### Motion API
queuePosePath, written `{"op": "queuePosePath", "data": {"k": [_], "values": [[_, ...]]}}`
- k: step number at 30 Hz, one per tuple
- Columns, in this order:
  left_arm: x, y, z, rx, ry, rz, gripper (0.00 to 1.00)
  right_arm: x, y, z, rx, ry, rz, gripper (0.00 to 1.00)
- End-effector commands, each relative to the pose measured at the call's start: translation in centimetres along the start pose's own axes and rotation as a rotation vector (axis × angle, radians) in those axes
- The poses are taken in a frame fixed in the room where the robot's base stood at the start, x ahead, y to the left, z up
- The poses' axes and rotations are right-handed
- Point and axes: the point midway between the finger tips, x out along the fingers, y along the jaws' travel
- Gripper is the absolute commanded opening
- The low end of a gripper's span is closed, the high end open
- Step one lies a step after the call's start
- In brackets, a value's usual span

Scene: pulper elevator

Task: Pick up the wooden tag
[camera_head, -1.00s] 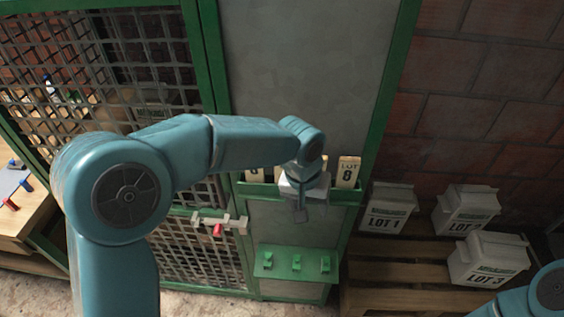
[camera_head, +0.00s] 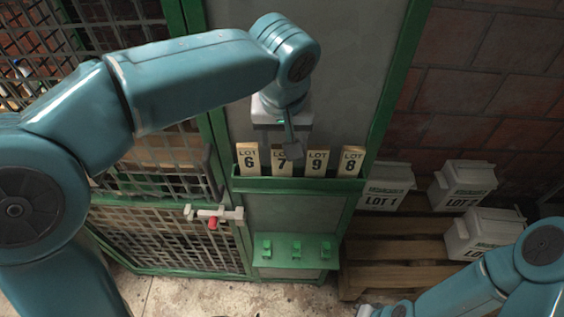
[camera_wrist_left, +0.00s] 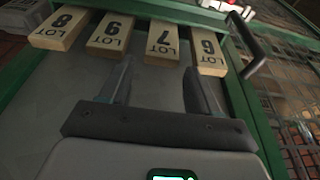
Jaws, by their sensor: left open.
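Wooden tags stand in a row in a green holder on the panel. In the left wrist view, which shows the tags upside down, my left gripper (camera_wrist_left: 160,66) is open and empty. Its fingers point at LOT 7 (camera_wrist_left: 163,41), with a visible gap. My right arm enters at lower right; only a pale end (camera_head: 366,311) shows, fingers hidden.
The green holder (camera_head: 300,185) has a front lip. Below are a red-handled latch (camera_head: 212,222) and a green shelf with small green pieces (camera_head: 295,252). A mesh cage (camera_head: 165,245) stands left. Boxes LOT 1 (camera_head: 385,190) and LOT 2 (camera_head: 462,187) sit on a pallet at right.

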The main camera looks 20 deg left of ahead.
Motion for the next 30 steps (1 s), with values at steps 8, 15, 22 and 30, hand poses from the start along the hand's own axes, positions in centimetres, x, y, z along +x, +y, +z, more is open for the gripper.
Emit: {"op": "queuePosePath", "data": {"k": [8,15,22,30], "values": [[3.1,-0.1,-0.1,-0.001,-0.001,0.0,0.62,-0.2,-0.1,0.0,0.0,0.0,0.0,0.0],[6.7,-0.3,-0.2,0.0,-0.003,-0.001,0.62,-1.1,-0.4,0.0,0.0,0.0,0.0,0.0],[8.2,-0.3,-0.3,0.0,0.001,0.001,0.62,-1.2,-0.4,0.0,0.0,0.0,0.0,0.0],[8.2,-0.2,-0.3,0.0,0.001,0.001,0.23,-1.2,-0.4,0.0,0.0,0.0,0.0,0.0]]}}
